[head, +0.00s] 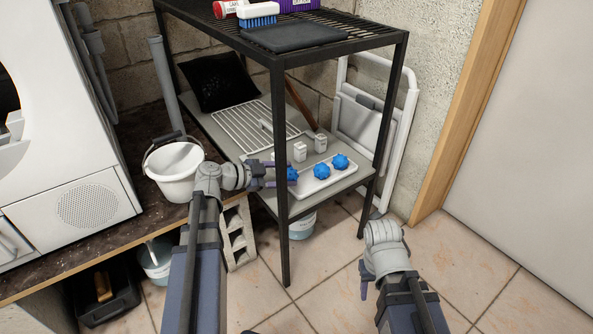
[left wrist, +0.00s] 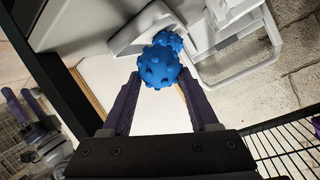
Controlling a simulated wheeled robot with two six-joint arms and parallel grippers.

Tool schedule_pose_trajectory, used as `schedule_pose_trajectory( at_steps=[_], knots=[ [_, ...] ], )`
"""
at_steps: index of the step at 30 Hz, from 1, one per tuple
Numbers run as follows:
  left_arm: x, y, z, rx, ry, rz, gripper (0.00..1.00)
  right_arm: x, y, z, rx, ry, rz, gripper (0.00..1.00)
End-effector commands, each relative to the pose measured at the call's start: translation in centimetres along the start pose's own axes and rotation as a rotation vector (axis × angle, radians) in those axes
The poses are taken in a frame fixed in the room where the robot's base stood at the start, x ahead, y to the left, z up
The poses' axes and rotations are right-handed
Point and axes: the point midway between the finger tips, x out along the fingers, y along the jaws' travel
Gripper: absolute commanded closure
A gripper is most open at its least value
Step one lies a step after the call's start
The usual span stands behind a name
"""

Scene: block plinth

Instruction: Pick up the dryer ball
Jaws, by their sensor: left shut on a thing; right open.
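Three blue knobbly dryer balls show in the head view: one at my left gripper (head: 272,176), the left ball (head: 292,174), then the middle ball (head: 321,171) and the right ball (head: 341,161) on a white tray (head: 312,188). My left gripper is shut on the left ball, which also shows between its fingertips in the left wrist view (left wrist: 159,68). Another ball (left wrist: 170,40) shows just behind it. A black shelf post partly hides the held ball; I cannot tell whether it touches the tray. My right gripper (head: 364,282) is open, low at the right, away from the shelf.
The black shelf post (head: 280,220) stands right beside my left gripper. A white bucket (head: 173,172) stands at left. A folded white step stool (head: 365,115) leans behind.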

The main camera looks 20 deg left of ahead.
Motion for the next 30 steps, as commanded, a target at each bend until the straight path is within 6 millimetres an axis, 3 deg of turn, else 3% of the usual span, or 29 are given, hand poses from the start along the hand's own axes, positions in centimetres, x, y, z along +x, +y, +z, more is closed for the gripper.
schedule_pose_trajectory(
  at_steps=[6,15,21,30],
  knots=[
    [-5.8,1.0,1.9,-0.002,-0.002,-0.006,0.94,0.1,0.0,0.0,0.000,0.000,0.000,0.50],
    [-11.2,1.9,3.6,-0.001,-0.001,-0.003,0.94,0.0,0.0,0.0,0.000,0.000,0.000,0.50],
    [-12.8,2.2,4.1,0.000,0.000,-0.001,0.94,0.0,0.0,0.0,0.000,0.000,0.000,0.50],
    [-13.2,2.0,3.7,0.001,0.001,0.001,0.94,-0.5,0.1,0.0,0.000,0.000,0.000,0.50]
  ],
)
